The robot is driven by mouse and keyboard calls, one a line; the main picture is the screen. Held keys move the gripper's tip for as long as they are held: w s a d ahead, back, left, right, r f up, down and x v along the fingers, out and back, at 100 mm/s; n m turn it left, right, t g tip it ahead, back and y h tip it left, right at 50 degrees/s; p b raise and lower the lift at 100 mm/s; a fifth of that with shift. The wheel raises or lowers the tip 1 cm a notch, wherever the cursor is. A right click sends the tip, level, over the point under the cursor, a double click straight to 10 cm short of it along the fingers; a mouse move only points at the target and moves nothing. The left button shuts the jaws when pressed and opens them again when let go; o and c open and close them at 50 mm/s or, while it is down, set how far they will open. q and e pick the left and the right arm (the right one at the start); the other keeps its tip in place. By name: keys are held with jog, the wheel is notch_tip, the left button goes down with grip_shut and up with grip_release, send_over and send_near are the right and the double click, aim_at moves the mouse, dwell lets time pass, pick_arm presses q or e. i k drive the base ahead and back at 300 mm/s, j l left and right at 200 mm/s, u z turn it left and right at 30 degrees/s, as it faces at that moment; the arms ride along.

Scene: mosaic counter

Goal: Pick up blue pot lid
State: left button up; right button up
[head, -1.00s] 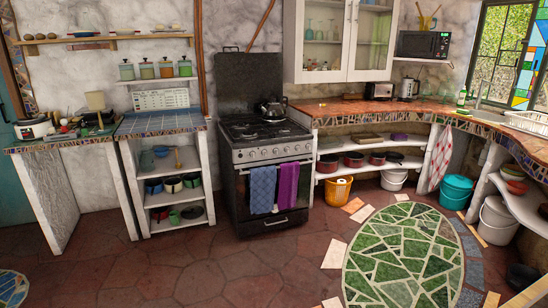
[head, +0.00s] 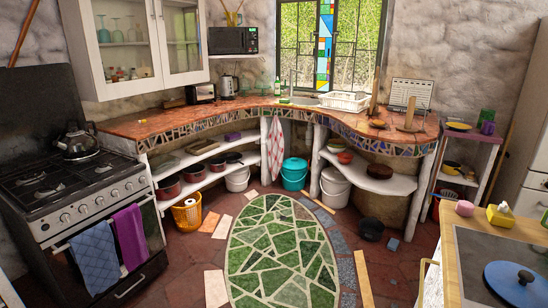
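A blue pot lid (head: 514,285) with a dark knob lies at the bottom right of the head view. It is on a dark flat panel (head: 488,262) set in a wooden counter; its lower right is near the picture's edge. Neither of my grippers shows in the view.
The wooden counter (head: 447,262) at right also bears a pink object (head: 464,208) and a yellow box (head: 500,217). A stove (head: 75,185) stands at left. A curved mosaic counter (head: 222,118) runs along the back. The green mosaic floor oval (head: 283,255) is clear.

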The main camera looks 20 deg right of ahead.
aim_at(518, 285)
jog(key=i+z, duration=0.15)
jog(key=z, duration=0.3)
jog(key=i+j+z, duration=0.1)
jog(key=z, duration=0.3)
jog(key=i+j+z, duration=0.15)
jog(key=z, duration=0.3)
jog(key=j+z, duration=0.15)
jog(key=z, duration=0.3)
jog(key=i+j+z, duration=0.1)
jog(key=z, duration=0.35)
jog(key=i+j+z, duration=0.15)
jog(key=z, duration=0.25)
jog(key=j+z, duration=0.2)
jog(key=z, duration=0.25)
jog(key=i+j+z, duration=0.1)
jog(key=j+z, duration=0.15)
jog(key=z, duration=0.15)
